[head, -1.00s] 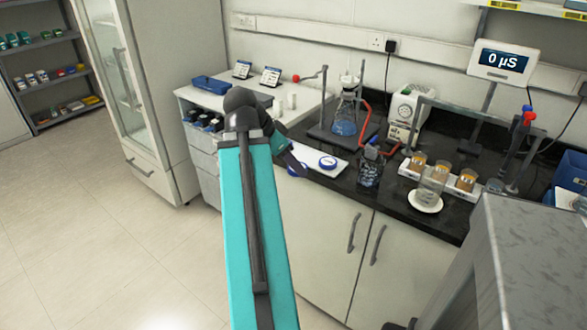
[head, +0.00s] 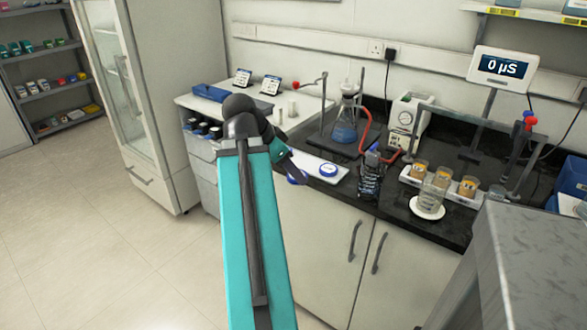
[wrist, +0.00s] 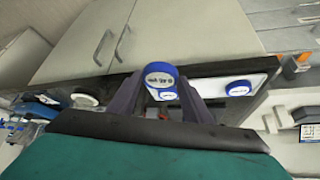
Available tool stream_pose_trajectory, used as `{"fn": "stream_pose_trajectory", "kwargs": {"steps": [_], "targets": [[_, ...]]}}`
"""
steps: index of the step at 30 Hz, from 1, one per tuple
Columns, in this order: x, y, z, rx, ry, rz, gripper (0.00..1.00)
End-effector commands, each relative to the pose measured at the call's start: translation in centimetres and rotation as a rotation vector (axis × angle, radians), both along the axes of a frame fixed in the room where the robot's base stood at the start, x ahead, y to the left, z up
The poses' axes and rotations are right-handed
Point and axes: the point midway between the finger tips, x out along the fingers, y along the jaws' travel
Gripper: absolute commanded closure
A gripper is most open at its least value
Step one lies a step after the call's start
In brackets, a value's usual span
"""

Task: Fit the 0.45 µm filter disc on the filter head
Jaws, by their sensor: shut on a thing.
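My gripper (wrist: 158,100) is shut on a blue-rimmed disc (wrist: 160,75) with a white labelled face; the print is too blurred to read. In the head view my gripper (head: 294,172) is at the tray's left end, with the held disc (head: 297,178) at its tip. Another blue-rimmed disc (head: 328,170) lies on the white tray (head: 308,163); it also shows in the wrist view (wrist: 238,88). Behind the held disc is more blue and white, partly hidden. A flask with blue liquid (head: 345,131) stands on a dark base, with a pale fitting (head: 350,88), apparently the filter head, on top.
A wire-like dark holder (head: 370,182) stands right of the tray. Beyond it are a beaker (head: 432,195) on a white round pad and several amber-filled cups. A red hose (head: 371,140) runs beside the flask to a white pump (head: 405,122). The floor is clear.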

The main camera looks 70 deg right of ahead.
Motion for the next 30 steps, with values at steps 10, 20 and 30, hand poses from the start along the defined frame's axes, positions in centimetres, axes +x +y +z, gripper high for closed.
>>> {"fn": "stream_pose_trajectory", "kwargs": {"steps": [10, 20, 30], "targets": [[3.7, 0.8, -0.5, 0.0, 0.0, 0.124, 0.76], [13.3, 4.1, -1.5, 0.001, 0.0, 0.453, 0.76], [23.6, 9.9, -2.6, 0.008, 0.002, 0.823, 0.76]]}}
